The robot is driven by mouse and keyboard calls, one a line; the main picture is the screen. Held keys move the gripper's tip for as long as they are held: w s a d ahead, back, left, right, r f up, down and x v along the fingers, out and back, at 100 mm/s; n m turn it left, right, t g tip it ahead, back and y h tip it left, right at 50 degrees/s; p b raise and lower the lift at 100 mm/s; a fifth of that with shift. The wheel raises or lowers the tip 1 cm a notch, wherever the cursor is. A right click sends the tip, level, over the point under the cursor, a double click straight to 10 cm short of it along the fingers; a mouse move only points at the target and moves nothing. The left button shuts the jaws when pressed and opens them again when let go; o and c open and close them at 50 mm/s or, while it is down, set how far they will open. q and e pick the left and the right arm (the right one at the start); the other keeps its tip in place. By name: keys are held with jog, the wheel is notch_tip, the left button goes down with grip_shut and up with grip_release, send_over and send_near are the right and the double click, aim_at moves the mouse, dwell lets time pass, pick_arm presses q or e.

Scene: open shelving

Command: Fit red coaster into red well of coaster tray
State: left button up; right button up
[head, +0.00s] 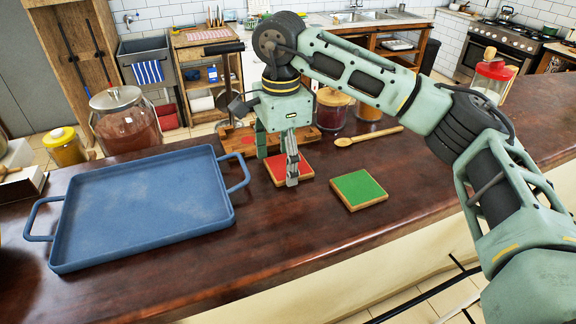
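The red coaster (305,170), a square with a wooden rim, lies on the dark counter beneath my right gripper (278,169). The gripper points down, its two fingers apart. One fingertip is at the coaster's near edge and the other by its far left corner. I cannot tell whether they press on it. The wooden coaster tray (229,141) lies just behind, partly hidden by the gripper. A red well (248,140) shows in it. The green coaster (360,188) lies flat to the right of the red one. My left gripper is out of view.
A blue two-handled tray (145,207) fills the counter's left part. A wooden spoon (368,137) lies behind the green coaster. Jars, including a large one (126,122) and a red-filled one (333,108), stand along the back edge. The counter's front strip is clear.

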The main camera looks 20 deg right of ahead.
jog(key=c, duration=0.6)
